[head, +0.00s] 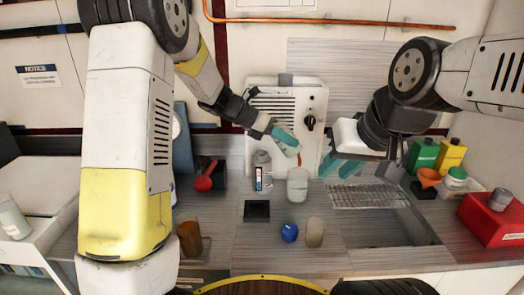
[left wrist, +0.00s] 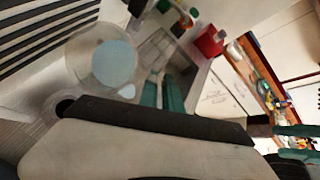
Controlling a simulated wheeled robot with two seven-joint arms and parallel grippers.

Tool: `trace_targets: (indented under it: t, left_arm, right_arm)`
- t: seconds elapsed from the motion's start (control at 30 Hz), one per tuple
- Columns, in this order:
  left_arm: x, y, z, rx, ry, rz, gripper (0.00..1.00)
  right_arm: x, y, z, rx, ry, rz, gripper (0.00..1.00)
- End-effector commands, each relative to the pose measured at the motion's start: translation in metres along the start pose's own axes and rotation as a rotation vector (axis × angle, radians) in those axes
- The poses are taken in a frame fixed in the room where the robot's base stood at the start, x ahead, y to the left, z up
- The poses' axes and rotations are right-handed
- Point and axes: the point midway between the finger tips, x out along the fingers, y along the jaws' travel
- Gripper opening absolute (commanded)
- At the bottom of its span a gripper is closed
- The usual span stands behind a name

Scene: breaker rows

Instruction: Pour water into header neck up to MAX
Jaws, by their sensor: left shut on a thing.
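A clear cup (head: 297,187) with pale blue water stands upright in the middle of the head view. In the left wrist view the cup (left wrist: 88,60) shows large from above, with water in it. My left gripper (head: 287,141) is just above it and shut; the grip itself is hidden, but the cup is the nearest thing. A clear vessel with a narrow neck and a marked label (head: 263,172) stands just left of the cup. Its MAX mark is too small to read. My right gripper (head: 342,166) hangs at the right, its teal fingers apart, with nothing visible between them.
A white louvred cabinet with a black knob (head: 309,122) stands behind. A blue round object (head: 289,232), a beige cylinder (head: 315,232) and a dark square pad (head: 257,211) lie in front. A grate and sink (head: 385,230), bottles and a red box (head: 490,217) are at right.

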Motion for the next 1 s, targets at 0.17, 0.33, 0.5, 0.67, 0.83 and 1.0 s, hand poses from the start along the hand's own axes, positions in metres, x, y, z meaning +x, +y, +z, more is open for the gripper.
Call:
trace_targets:
  t: [0.17,0.33,0.5,0.67,0.83,1.0]
  left_arm:
    - [-0.0013,0.0004,0.0001,0.0,-0.015,-0.013,0.0]
    - [-0.0029,0.0003,0.0012,-0.003,-0.028,-0.023,0.0]
    - [-0.0046,-0.0001,0.0024,-0.006,-0.043,-0.035,0.0]
    - [-0.0062,0.0,0.0031,-0.005,-0.055,-0.046,0.0]
    - [-0.0077,-0.0006,0.0046,-0.008,-0.07,-0.057,0.0]
    - [-0.0091,-0.0009,0.0054,-0.01,-0.083,-0.069,0.0]
  right_arm:
    - [0.0,0.0,0.0,0.0,0.0,0.0,0.3]
    - [0.0,0.0,0.0,0.0,0.0,0.0,0.3]
    - [0.0,0.0,0.0,0.0,0.0,0.0,0.3]
    - [0.0,0.0,0.0,0.0,0.0,0.0,0.3]
    - [0.0,0.0,0.0,0.0,0.0,0.0,0.3]
    - [0.0,0.0,0.0,0.0,0.0,0.0,0.3]
